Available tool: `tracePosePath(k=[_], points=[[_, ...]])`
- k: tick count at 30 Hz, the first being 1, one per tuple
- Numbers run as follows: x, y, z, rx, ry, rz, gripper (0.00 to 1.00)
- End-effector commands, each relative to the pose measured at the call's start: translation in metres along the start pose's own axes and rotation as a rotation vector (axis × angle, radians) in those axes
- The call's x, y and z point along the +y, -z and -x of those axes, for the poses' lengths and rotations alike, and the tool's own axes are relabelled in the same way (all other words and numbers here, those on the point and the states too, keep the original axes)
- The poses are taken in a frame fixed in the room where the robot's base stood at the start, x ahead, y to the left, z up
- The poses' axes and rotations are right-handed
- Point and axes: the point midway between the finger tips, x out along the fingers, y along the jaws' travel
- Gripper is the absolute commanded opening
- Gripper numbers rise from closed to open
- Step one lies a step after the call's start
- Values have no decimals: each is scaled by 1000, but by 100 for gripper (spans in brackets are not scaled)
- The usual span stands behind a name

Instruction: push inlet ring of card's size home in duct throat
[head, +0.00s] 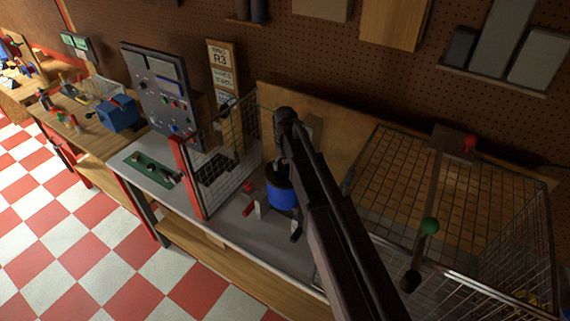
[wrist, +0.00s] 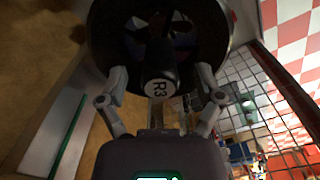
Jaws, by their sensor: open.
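In the head view a card reading R3 (head: 220,57) stands on a board at the back of the bench. A blue cylinder with a black top (head: 283,196), apparently the duct, stands on the grey bench below my arm's end. In the wrist view a large dark round ring (wrist: 105,35) fills the top, with blue inside it.
A wire mesh guard with a red post (head: 188,178) stands left of the duct. A large wire cage (head: 480,285) fills the right side. A grey control panel (head: 160,88) and a green board (head: 150,170) are further left. Small parts lie near the duct's foot.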

Motion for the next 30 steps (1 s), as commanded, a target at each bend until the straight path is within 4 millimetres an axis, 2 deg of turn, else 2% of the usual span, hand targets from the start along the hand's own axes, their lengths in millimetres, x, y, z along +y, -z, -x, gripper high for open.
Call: tracePosePath(k=[1,18,30], points=[[0,0,7,0,0,0,84],[0,0,54,0,0,0,84],[0,0,73,0,0,0,84]])
